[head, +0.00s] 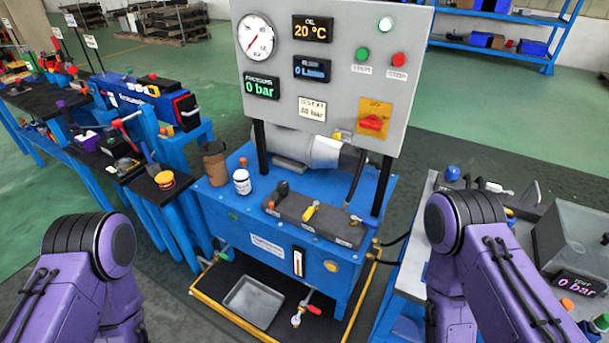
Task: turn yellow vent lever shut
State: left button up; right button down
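A yellow lever (311,212) sits on a dark valve block (325,228) on top of the blue tank unit (262,222). Its handle lies at a slant to the block. The labels on the block are too small to read. Only purple links of my two arms show at the lower left and lower right. Both grippers are outside the view, and nothing of mine touches the lever.
A grey control panel (322,75) rises behind the block, with a gauge (256,37) and a display reading 0 bar. A brown jar (214,163) and a white bottle (242,182) stand left of the block. A bench (412,272) with a grey box is at right.

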aim_at(308, 213)
jog(key=k, duration=0.35)
jog(key=z, duration=0.6)
jog(key=i, duration=0.8)
jog(key=z, duration=0.25)
